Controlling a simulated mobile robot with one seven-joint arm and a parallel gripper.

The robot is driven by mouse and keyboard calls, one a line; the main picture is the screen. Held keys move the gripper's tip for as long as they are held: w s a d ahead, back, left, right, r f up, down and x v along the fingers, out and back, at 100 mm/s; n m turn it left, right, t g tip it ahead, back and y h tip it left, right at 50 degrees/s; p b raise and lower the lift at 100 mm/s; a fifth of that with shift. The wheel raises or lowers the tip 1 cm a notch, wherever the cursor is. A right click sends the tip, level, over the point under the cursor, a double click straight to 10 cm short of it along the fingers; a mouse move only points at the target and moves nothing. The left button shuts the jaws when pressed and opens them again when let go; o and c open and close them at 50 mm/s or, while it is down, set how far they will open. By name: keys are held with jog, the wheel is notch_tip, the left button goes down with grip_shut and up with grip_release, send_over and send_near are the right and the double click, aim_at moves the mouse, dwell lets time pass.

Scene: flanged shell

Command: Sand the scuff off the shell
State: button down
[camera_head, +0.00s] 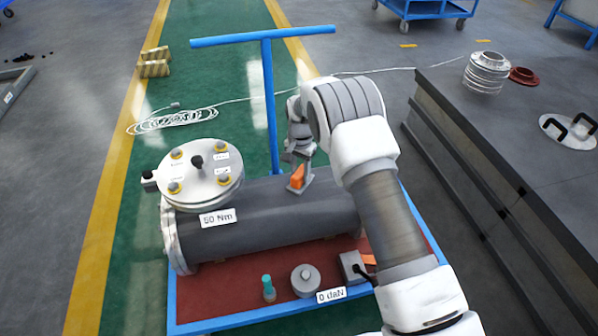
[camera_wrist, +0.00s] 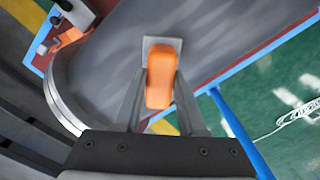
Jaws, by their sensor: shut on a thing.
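The shell (camera_head: 272,217) is a dark grey cylinder lying on the red deck of a blue cart; its curved surface (camera_wrist: 225,30) fills much of the wrist view. My gripper (camera_head: 297,168) is shut on a sanding block with an orange grip (camera_wrist: 161,78) and a flat grey pad (camera_wrist: 166,44). In the head view the block (camera_head: 297,178) is at the top of the shell, right of its middle. The pad appears to touch the shell or sit very close; I cannot tell which. I cannot clearly make out the scuff.
A flanged lid (camera_head: 200,172) with knobs stands at the shell's left end, near a "50 Nm" label (camera_head: 218,217). A teal-topped tool (camera_head: 268,287), a grey round piece (camera_head: 305,279), a "0 daN" label (camera_head: 331,294) and a grey box (camera_head: 352,267) are in front. The cart's blue handle (camera_head: 268,95) rises behind.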

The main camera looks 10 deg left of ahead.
jog(key=shift+r+p, duration=1.65)
jog(key=shift+r, duration=1.35)
jog(key=shift+r+p, duration=0.9)
jog(key=shift+r, duration=0.6)
